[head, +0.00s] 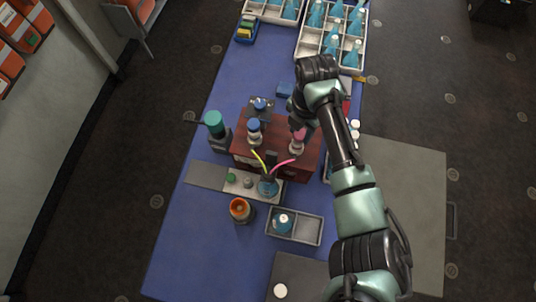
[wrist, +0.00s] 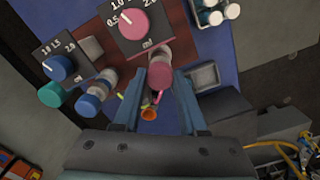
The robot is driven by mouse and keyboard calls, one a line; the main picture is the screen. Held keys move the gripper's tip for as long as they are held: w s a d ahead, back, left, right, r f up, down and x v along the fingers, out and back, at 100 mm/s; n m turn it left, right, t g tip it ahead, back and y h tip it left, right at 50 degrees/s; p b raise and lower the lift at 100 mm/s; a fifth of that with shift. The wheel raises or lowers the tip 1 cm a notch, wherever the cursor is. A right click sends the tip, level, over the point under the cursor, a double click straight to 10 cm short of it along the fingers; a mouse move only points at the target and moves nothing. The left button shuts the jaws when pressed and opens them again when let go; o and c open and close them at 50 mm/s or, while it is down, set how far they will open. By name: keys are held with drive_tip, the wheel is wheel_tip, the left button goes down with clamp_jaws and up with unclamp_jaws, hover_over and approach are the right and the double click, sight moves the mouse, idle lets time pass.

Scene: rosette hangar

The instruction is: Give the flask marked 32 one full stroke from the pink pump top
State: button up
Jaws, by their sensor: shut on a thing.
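The pink pump top (head: 299,135) stands at the right of a red-brown pump box (head: 240,155). My gripper (wrist: 170,76) is shut on the pink top (wrist: 160,76), with one finger on each side of it. In the head view my arm comes in from the right and partly covers that side of the box. A blue flask (head: 268,188) stands on a grey strip in front of the box, near the ends of the yellow and pink spouts. Another blue flask (head: 283,222) stands in a grey tray. I cannot read a number on either flask.
A blue pump top (head: 254,125) is beside the pink one, and a teal-topped bottle (head: 214,120) is at the left. An orange-topped jar (head: 240,209) stands in front. In the wrist view a pink dial (wrist: 135,25) reads in ml. The table's front left is clear.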

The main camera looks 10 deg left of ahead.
drive_tip(key=shift+r+p, duration=0.85)
drive_tip(key=shift+r, duration=0.15)
drive_tip(key=shift+f+b, duration=0.85)
drive_tip(key=shift+f, duration=0.25)
drive_tip(key=o, duration=1)
drive_tip(key=shift+r, duration=0.15)
drive_tip(key=shift+r+p, duration=3.15)
drive_tip(key=shift+r, duration=0.3)
